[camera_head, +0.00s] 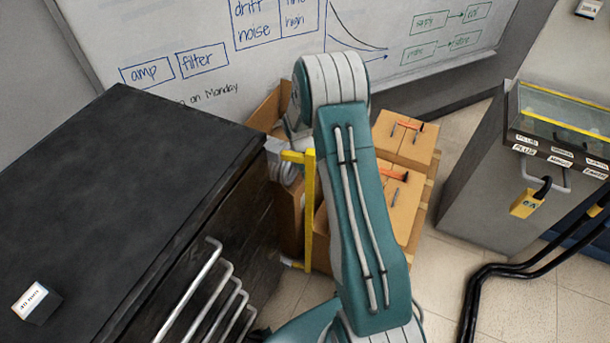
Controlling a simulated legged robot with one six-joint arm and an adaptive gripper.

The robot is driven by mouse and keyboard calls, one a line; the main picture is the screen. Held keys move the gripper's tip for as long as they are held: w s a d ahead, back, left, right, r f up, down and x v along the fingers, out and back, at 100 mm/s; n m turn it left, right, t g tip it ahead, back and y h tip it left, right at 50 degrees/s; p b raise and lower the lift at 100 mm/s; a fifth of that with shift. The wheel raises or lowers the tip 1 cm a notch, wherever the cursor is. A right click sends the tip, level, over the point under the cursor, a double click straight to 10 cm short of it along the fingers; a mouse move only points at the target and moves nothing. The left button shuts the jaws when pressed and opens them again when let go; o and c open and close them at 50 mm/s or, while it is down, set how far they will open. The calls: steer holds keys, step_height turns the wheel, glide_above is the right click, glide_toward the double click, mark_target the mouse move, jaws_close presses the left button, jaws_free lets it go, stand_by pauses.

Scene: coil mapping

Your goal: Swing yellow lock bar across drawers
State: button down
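The yellow lock bar (309,210) stands upright at the right front corner of the black drawer cabinet (120,180), with short yellow brackets at its upper and lower parts. It is out to the side of the drawer handles (212,295), not across them. My teal arm rises through the middle of the view and covers what lies behind it. Pale grey and white parts, seemingly my wrist end, show left of the arm, close to the bar's upper bracket. My gripper's fingers cannot be made out, nor whether they touch the bar.
Cardboard boxes (405,140) with tools on top stand behind and right of my arm. A grey cabinet (490,195) with a yellow padlock (526,204) stands at right. Black cables (490,275) cross the tiled floor. A small white-faced block (36,302) sits on the black cabinet.

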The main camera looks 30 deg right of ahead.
mark_target(310, 195)
steer(key=s+m, duration=0.2)
steer(key=m, duration=0.1)
steer(key=s+m+y, duration=0.1)
steer(key=shift+s+a+m, duration=0.3)
steer(key=shift+a, duration=0.05)
steer(key=s+m, duration=0.1)
steer(key=s+a+m, duration=0.1)
steer(key=shift+a+m+y, duration=0.1)
steer(key=shift+m+y, duration=0.3)
steer(key=m, duration=0.1)
steer(key=s+a+m, duration=0.1)
steer(key=shift+s+a+m+t+y, duration=0.2)
steer(key=shift+m+t+y, duration=0.1)
steer(key=shift+m, duration=0.1)
steer(key=s+a+m+t+y, duration=0.1)
steer(key=a+m+t, duration=0.1)
steer(key=a+m, duration=0.5)
steer(key=shift+s+a+m, duration=0.2)
steer(key=shift+s+m, duration=0.2)
steer(key=shift+m, duration=1)
